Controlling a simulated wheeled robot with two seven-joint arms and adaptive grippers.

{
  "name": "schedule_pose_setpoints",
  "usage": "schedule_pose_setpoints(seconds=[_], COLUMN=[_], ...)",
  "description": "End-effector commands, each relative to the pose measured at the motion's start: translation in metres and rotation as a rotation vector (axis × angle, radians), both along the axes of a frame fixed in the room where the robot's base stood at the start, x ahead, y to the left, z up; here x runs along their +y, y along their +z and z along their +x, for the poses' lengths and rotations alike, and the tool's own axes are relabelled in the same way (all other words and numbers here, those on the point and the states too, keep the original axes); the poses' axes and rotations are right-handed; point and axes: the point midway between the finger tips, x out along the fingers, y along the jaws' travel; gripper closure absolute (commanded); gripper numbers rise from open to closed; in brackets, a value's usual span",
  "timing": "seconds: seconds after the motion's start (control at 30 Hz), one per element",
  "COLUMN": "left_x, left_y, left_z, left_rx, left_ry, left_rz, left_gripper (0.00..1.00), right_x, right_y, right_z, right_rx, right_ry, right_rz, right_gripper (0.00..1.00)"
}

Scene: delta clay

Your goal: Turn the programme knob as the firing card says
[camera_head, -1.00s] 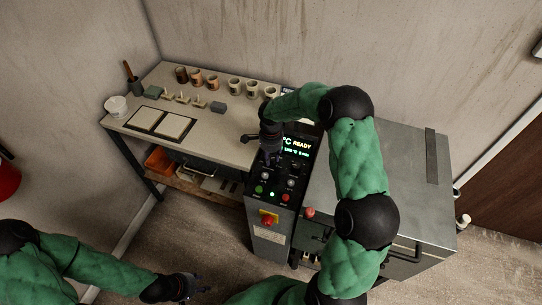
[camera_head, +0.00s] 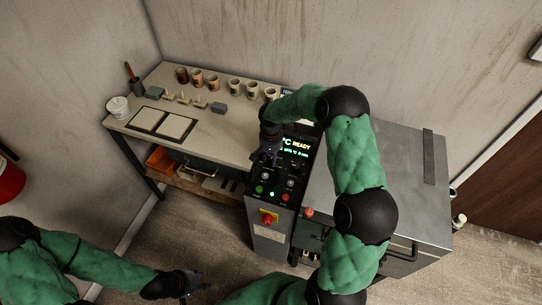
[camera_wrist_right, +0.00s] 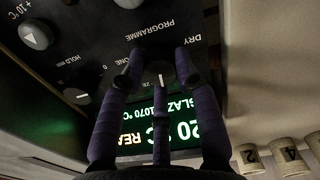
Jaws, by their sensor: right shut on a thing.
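The programme knob (camera_wrist_right: 160,74) is dark with a pale pointer line, below the word PROGRAMME in the right wrist view. My right gripper (camera_wrist_right: 158,80) has its fingers around it and is shut on it. DRY and part of ONE are legible beside the knob. The green display (camera_wrist_right: 175,118) reads 20 °C, GLAZ and 1070 °C, partly hidden by a finger. In the head view my right gripper (camera_head: 266,156) covers the left part of the control panel (camera_head: 296,165), and the display reads READY. My left gripper (camera_head: 194,284) hangs low, away from the panel, its fingers unclear. I cannot make out a firing card.
Another knob (camera_wrist_right: 36,34) and a HOLD MIN knob (camera_wrist_right: 76,96) are close to my right fingers. A red switch (camera_head: 267,217) is on the cabinet front. The bench (camera_head: 225,130) with cups and tiles stands left; the kiln (camera_head: 400,170) stands right.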

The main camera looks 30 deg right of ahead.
Motion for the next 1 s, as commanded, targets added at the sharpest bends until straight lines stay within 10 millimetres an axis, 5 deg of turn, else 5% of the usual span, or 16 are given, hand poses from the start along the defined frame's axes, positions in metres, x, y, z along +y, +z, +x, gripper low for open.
schedule_pose_setpoints(seconds=[0.6, 1.0], left_x=[0.000, 0.000], left_y=[0.016, 0.020], left_z=[0.000, 0.000], left_rx=[0.000, 0.000], left_ry=[0.000, 0.000], left_rz=[0.000, 0.000], left_gripper=[0.60, 0.60], right_x=[0.000, 0.000], right_y=[0.001, 0.000], right_z=[0.000, 0.000], right_rx=[0.000, -0.001], right_ry=[0.527, 0.675], right_rz=[0.000, 0.000], right_gripper=[1.00, 1.00])
